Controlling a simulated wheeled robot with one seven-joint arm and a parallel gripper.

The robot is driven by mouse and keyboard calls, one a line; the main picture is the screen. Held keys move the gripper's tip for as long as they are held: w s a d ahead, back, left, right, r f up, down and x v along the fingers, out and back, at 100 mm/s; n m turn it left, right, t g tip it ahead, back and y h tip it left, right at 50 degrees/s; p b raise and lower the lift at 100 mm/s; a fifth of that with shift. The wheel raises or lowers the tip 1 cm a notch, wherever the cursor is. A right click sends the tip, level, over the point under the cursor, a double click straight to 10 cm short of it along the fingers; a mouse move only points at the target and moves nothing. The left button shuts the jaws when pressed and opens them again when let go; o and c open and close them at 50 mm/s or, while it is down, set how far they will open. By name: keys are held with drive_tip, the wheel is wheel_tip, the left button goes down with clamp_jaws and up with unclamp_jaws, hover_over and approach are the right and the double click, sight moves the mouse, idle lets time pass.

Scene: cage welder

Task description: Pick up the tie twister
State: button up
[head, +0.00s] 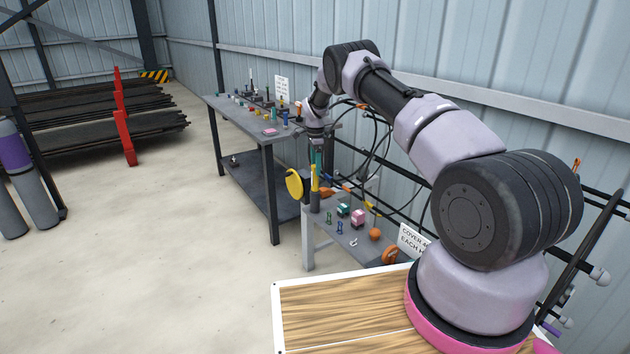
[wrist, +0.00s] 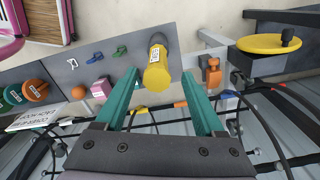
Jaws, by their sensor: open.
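The likely tie twister is a yellow handle (head: 315,184) with a dark lower part, upright at the left end of the small grey bench. In the wrist view the yellow handle (wrist: 157,77) is seen end-on, with a white label on its side. I cannot make out its tip. My gripper (head: 317,158) is above it, pointing down. In the wrist view my gripper (wrist: 163,74) has its teal fingers open, one on each side of the handle's line. No contact shows, and the exact height gap is hard to tell.
A yellow crank wheel (head: 294,185) stands just left of the handle. An orange clamp (wrist: 212,75) is close to one finger. A pink box (head: 358,216), an orange ball (head: 375,234) and small tools share the bench (wrist: 50,70). Black cables hang along the wall behind.

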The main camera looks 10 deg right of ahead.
sight(315, 178)
drive_tip(key=f, duration=0.5)
drive_tip(key=shift+s+a+f, duration=0.15)
drive_tip(key=shift+s+f, duration=0.05)
drive_tip(key=shift+f, duration=0.15)
clamp_jaws()
